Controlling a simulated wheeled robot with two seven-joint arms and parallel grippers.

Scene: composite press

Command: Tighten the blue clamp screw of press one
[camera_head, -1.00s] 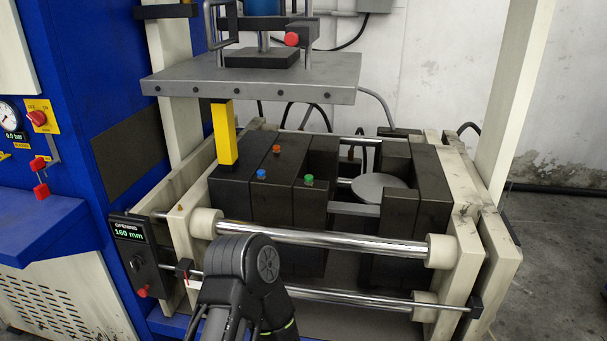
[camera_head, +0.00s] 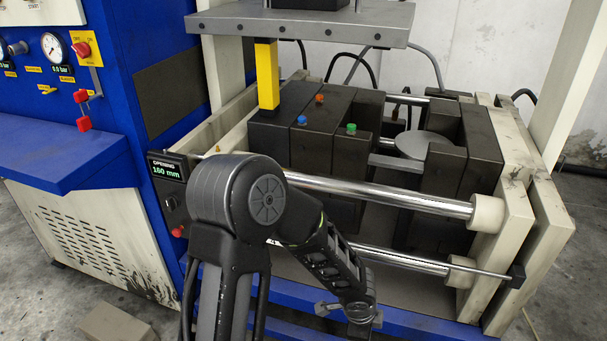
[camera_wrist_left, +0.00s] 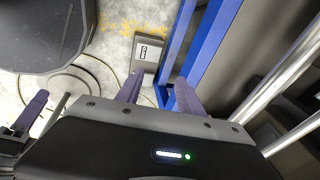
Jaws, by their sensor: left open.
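The blue clamp screw (camera_head: 302,120) is a small knob on top of the dark left block of the press (camera_head: 325,140). An orange screw (camera_head: 319,98) is behind it and a green screw (camera_head: 351,128) is to its right. In the head view, my left arm bends in front of the press, its wrist low at the bottom edge; its fingers are not clear there. In the left wrist view, my left gripper (camera_wrist_left: 160,92) is open and empty, pointing towards the floor, apart from the screws. Another purple finger (camera_wrist_left: 32,110) at the left edge appears to belong to my right gripper.
Two shiny rods (camera_head: 385,192) cross the press front. A yellow post (camera_head: 267,76) stands under the grey plate (camera_head: 300,24), close to the blue screw. A display (camera_head: 167,170) reads 160 mm. A grey box (camera_wrist_left: 148,52) lies on the floor near the blue frame (camera_wrist_left: 210,40).

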